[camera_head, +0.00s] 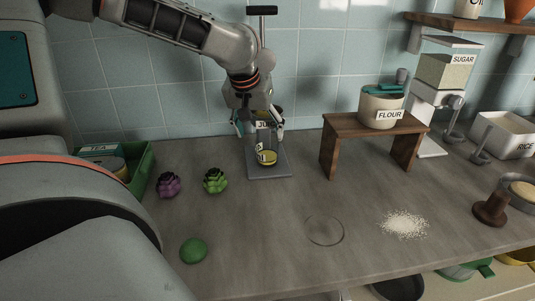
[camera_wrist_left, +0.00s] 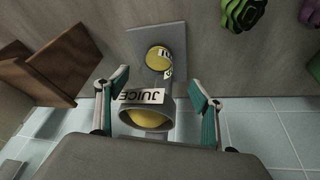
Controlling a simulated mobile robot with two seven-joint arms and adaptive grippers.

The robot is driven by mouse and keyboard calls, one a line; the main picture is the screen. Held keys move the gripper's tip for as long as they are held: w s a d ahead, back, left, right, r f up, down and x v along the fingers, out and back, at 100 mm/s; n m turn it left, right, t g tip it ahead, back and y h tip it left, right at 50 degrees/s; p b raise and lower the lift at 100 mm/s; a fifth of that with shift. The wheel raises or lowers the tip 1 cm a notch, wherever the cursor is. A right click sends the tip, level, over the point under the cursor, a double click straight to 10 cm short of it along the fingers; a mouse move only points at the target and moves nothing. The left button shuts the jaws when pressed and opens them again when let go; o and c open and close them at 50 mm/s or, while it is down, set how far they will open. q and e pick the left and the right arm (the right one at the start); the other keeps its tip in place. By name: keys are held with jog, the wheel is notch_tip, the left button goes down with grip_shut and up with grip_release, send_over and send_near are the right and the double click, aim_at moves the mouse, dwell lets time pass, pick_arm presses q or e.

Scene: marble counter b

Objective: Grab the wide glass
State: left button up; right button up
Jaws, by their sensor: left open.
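My left gripper (camera_head: 258,124) is open at the back of the counter, in front of the tiled wall. In the left wrist view its fingers (camera_wrist_left: 161,84) are spread on either side of a grey container labelled JUICE (camera_wrist_left: 142,96); I cannot tell if they touch it. Yellow shows inside that container. A small round yellow piece (camera_head: 266,158) sits below it on a grey base plate (camera_head: 270,171); it also shows in the left wrist view (camera_wrist_left: 158,58). A faint clear round outline (camera_head: 343,232), possibly a wide glass, is on the front counter. I cannot be sure which is the wide glass.
A wooden stand (camera_head: 345,126) with a flour jar (camera_head: 380,108) is right of the gripper. White grains (camera_head: 404,224) are spilled at right. The counter's middle is mostly free.

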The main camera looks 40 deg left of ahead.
aim_at(265, 143)
pick_arm(q)
jog(key=x, duration=0.2)
jog(key=b+x, duration=0.1)
jog(key=x, duration=0.2)
jog(key=shift+w+d+f, duration=0.25)
jog(key=shift+w+f, duration=0.05)
jog(key=shift+w, duration=0.05)
jog(key=shift+w+a+f+b, duration=0.1)
jog(key=shift+w+f+b, duration=0.1)
jog(key=shift+f+b, duration=0.1)
jog(key=c, duration=1.6)
jog(key=shift+c, duration=0.6)
pick_arm(e)
jog(key=shift+d+f, duration=0.2)
jog(key=shift+f, duration=0.45)
pick_arm(q)
jog(key=shift+r, duration=0.1)
pick_arm(e)
jog(key=shift+d+r, duration=0.15)
